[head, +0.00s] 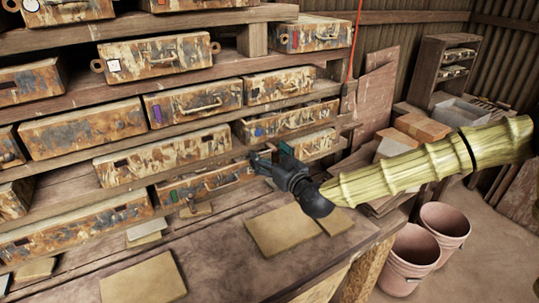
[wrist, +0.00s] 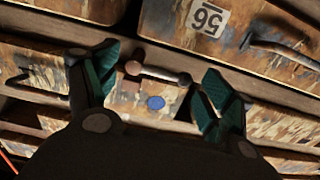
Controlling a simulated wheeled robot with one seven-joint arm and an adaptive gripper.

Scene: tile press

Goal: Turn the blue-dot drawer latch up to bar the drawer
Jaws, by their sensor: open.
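The blue dot (wrist: 155,102) is a small round mark on a worn, rust-patched drawer front in the wrist view. Just above it in that picture is a short dark bar (wrist: 160,73) with a rounded knob at each end, which looks like the latch. The bar lies nearly level across the picture, tilted slightly. My gripper (wrist: 161,64) is open, its teal-padded fingers on either side of the bar with gaps to both. In the head view my gripper (head: 272,158) is at the drawer fronts right of centre, hiding the latch there.
A drawer marked 56 (wrist: 207,18), upside down in the wrist view, has a dark handle (wrist: 285,53). Several drawers fill the wooden shelves. Flat tiles (head: 283,229) lie on the bench (head: 220,262) below. Pink buckets (head: 410,257) stand on the floor at the right.

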